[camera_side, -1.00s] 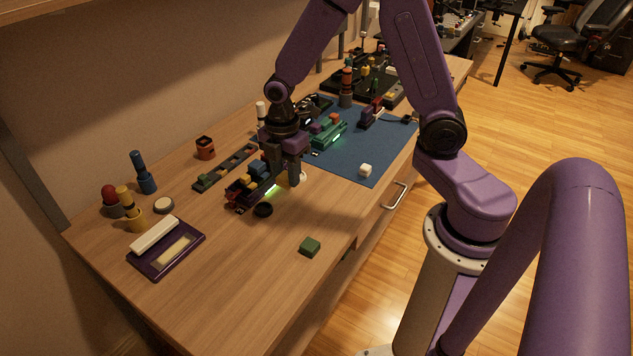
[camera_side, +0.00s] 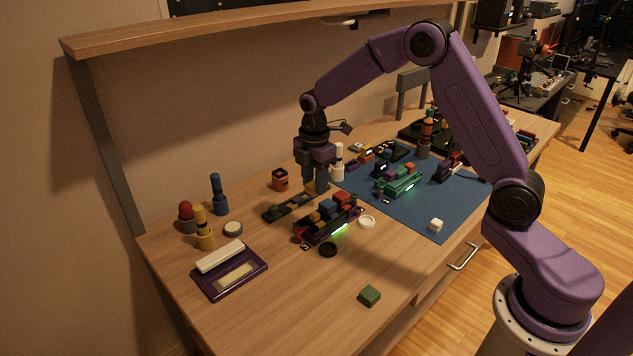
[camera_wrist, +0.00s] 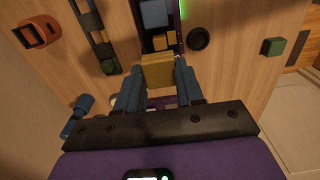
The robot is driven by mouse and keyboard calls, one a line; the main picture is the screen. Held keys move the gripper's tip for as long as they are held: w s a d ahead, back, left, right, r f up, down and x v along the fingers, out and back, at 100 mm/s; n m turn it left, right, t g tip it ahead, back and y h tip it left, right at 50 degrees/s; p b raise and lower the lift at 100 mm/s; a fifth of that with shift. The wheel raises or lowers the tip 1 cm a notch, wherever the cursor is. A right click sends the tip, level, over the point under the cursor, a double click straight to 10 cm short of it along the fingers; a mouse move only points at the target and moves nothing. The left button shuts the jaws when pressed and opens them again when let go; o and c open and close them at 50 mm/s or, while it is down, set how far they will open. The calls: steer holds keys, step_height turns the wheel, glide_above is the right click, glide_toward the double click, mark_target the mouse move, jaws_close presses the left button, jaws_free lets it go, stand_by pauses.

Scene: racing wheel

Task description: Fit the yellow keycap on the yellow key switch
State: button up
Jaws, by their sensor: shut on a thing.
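In the wrist view a yellow keycap (camera_wrist: 158,70) sits between the two blue fingertips of my gripper (camera_wrist: 159,80), which is shut on it. In the side view my gripper (camera_side: 316,187) points down behind the small keyboard (camera_side: 318,237), near the long dark strip; I cannot make out the held keycap there. The keyboard has a dark purple frame, a green glow along its front and blue, red and yellow pieces on it. In the wrist view, yellow pieces (camera_wrist: 163,41) and a blue keycap (camera_wrist: 154,14) show on it beyond the held keycap. I cannot tell which piece is the yellow switch.
The long dark strip (camera_side: 289,207) lies left of the keyboard. A white upright piece (camera_side: 337,163) stands close to my gripper. The front wood is mostly clear.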

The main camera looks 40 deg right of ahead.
mark_target(315, 214)
steer(key=shift+f, duration=2.9)
steer(key=shift+f, duration=1.15)
steer(key=o, duration=1.1)
steer(key=shift+r, duration=0.1)
step_height(315, 214, up, 17)
steer(key=shift+r, duration=0.1)
